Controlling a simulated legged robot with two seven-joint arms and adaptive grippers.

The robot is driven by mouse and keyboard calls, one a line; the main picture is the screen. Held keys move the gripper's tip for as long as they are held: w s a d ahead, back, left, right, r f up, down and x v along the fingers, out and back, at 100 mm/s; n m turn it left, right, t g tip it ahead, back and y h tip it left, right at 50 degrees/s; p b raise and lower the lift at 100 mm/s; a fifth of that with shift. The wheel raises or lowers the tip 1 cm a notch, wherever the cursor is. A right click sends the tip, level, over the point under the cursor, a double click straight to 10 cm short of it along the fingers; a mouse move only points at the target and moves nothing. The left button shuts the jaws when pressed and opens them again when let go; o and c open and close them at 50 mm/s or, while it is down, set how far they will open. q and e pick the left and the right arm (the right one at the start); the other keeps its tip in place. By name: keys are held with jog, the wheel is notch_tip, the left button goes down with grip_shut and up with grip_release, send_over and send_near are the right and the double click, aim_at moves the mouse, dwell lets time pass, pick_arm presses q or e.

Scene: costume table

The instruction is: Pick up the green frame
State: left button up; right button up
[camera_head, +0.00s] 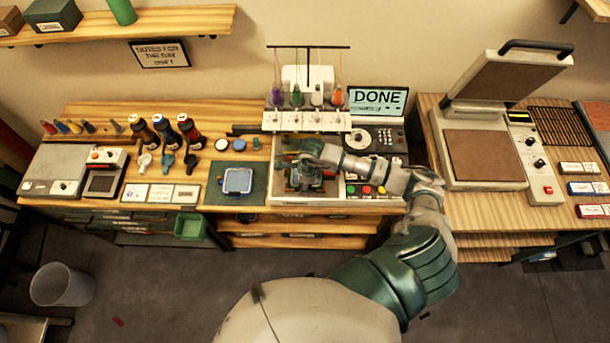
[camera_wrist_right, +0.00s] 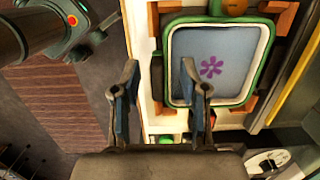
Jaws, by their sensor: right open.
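The green frame (camera_wrist_right: 240,20) shows in the right wrist view as a rounded square rim with a white inner edge. It holds blue-grey fabric with a purple flower. It lies at the embroidery machine (camera_head: 305,121); in the head view my right gripper (camera_head: 307,178) mostly covers that spot. In the right wrist view my right gripper (camera_wrist_right: 158,82) is open and empty. The frame's left rim appears between its two fingers, and the right finger overlaps the fabric in the picture. I cannot tell the height gap or any contact. My left gripper is not in view.
A blue-grey framed pad (camera_head: 238,181) lies on a dark green mat left of the machine. Several thread spools stand on the machine. A laptop reading DONE (camera_head: 378,99) stands behind a control panel with buttons. A heat press (camera_head: 487,155) occupies the right table. Bottles (camera_head: 190,131) stand left.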

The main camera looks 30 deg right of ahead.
jog(key=shift+r, duration=0.1)
grip_shut()
jog(key=shift+a, duration=0.2)
jog(key=shift+r, duration=0.1)
